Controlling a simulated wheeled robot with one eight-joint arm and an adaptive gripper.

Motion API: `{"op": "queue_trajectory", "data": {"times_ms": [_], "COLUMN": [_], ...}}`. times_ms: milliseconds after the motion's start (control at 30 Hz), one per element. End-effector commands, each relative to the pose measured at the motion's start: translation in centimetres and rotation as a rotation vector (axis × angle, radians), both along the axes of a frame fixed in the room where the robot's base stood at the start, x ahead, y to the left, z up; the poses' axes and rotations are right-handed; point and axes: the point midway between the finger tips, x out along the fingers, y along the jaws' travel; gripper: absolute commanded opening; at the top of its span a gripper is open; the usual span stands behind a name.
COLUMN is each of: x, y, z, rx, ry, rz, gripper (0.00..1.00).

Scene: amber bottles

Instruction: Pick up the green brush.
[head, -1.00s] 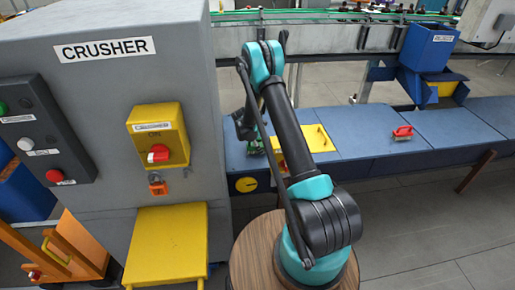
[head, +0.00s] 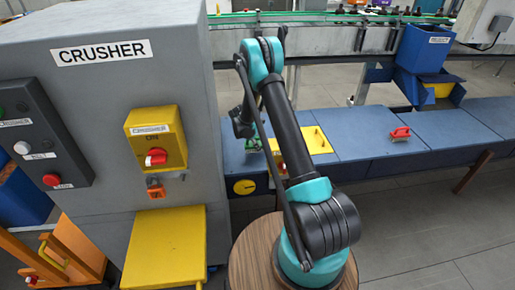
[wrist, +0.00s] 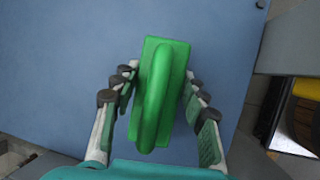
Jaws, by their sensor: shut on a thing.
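The green brush (wrist: 160,95) has a rectangular base and a raised rounded handle. It fills the middle of the wrist view, over a blue surface. My gripper (wrist: 161,80) has one finger on each side of the brush and is shut on it. In the head view the green brush (head: 252,145) shows only in part, at the left end of the blue bench, below my gripper (head: 245,130). I cannot tell whether the brush touches the bench.
The blue bench (head: 367,140) runs to the right, with a yellow panel (head: 317,140) near the brush and a red brush-like thing (head: 400,133) farther along. The grey crusher (head: 85,85) stands close on the left. A blue hopper (head: 424,48) stands behind the bench.

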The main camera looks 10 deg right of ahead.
Motion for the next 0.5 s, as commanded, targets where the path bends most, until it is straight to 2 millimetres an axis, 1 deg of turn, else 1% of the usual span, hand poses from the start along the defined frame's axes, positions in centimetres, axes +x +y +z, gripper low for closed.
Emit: {"op": "queue_trajectory", "data": {"times_ms": [300, 500], "x": [-0.1, -0.1], "y": [0.0, 0.0], "z": [8.5, 13.3], "rx": [0.000, 0.000], "ry": [0.000, 0.000], "rz": [0.000, 0.000], "gripper": [0.05, 0.05]}}
